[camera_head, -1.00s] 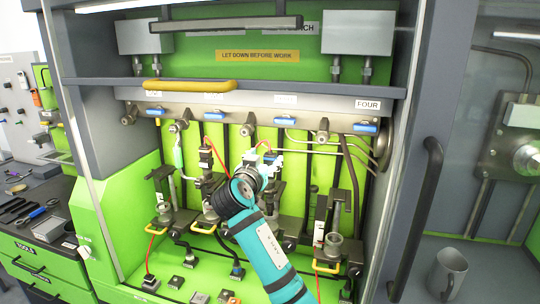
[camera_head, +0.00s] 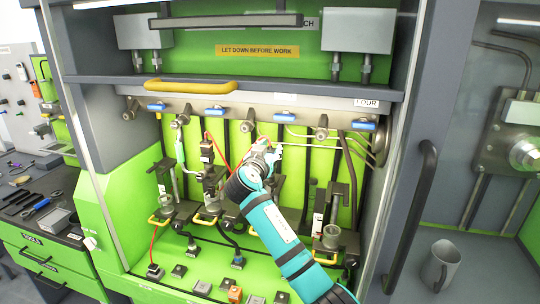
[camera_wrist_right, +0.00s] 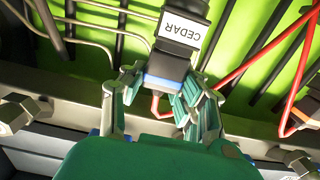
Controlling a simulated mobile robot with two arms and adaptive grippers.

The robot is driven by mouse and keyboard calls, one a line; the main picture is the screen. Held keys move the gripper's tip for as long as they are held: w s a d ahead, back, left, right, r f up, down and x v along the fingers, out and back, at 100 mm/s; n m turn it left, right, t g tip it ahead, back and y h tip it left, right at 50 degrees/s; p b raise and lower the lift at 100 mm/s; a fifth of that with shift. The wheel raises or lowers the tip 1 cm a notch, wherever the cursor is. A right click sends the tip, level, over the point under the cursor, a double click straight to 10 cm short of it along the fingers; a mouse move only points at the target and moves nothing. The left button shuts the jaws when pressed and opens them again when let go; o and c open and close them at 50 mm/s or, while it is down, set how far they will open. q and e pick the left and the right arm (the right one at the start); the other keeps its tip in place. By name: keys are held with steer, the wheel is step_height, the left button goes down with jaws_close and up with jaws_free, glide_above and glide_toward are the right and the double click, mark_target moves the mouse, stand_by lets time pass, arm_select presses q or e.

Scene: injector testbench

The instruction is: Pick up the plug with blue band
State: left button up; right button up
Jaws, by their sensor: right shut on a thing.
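In the right wrist view, a dark plug (camera_wrist_right: 178,40) with a white label reading CEDAR has a blue band (camera_wrist_right: 164,82) near its end. My right gripper (camera_wrist_right: 165,95) is shut on this plug around the blue band, one finger on each side. A red cable shows just beyond the band. In the head view, my right gripper (camera_head: 264,154) is in front of the middle of the green back panel, below the valve rail. The plug is mostly hidden there by the gripper and wrist. My left gripper is not in view.
Another dark plug (camera_head: 206,150) with a red cable is left of my right gripper. A steel rail (camera_head: 270,104) with blue-handled valves runs above. Injector stands, such as the right one (camera_head: 329,238), and small blocks (camera_head: 235,294) are below. A grey mug (camera_head: 444,265) stands at right.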

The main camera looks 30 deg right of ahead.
mark_target(270, 149)
jaws_close()
steer(key=shift+r+b, duration=0.55)
steer(key=shift+b, duration=0.1)
step_height(270, 149, up, 2)
steer(key=shift+s+r+b, duration=0.1)
steer(key=shift+r+b, duration=0.05)
steer(key=shift+b, duration=0.8)
steer(key=s+r+b, duration=0.1)
steer(key=s+b, duration=0.4)
steer(key=s, duration=1)
steer(key=shift+s+a+r, duration=0.2)
steer(key=shift+s+r, duration=0.1)
steer(key=shift+s, duration=0.1)
